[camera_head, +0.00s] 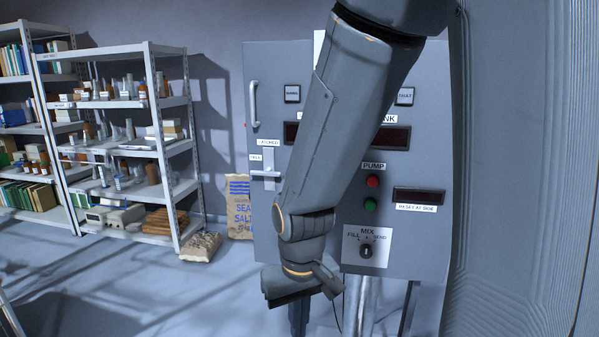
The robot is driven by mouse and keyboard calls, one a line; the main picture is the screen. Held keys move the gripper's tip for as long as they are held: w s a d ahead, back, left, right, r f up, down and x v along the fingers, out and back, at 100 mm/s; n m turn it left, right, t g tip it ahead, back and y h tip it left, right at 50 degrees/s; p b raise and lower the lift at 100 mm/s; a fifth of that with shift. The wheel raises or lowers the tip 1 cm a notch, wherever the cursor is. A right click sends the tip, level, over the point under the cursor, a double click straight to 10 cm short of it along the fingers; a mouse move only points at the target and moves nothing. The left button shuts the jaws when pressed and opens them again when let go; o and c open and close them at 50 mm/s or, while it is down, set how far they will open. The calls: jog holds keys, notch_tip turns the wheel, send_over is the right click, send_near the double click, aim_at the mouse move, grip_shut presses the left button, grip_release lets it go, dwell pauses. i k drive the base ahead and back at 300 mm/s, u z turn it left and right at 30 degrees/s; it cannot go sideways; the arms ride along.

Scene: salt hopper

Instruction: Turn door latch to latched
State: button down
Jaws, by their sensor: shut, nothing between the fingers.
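The door latch (265,174) is a light grey lever on a plate at the left of the grey cabinet front. Its lever lies about level across the plate. A label reading LATCHED (268,142) sits above it, and a smaller label, apparently FREE (256,157), sits just above the lever's left end. My gripper (298,322) points down at the bottom of the picture, below and right of the latch and apart from it. Its fingers are together and hold nothing; their tips are near the lower picture edge. My arm hides the middle of the cabinet front.
The cabinet (408,240) carries a pull handle (253,103), a red button (373,181), a green button (370,205) and a MIX knob (366,251). A sea salt sack (239,214) stands left of it. Shelves (120,104) stand farther left, with open floor in front.

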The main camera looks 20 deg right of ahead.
aim_at(267, 172)
jog(key=z, duration=1.45)
jog(key=k, duration=0.95)
jog(key=u, duration=1.45)
jog(key=i, duration=0.5)
jog(key=z, duration=0.05)
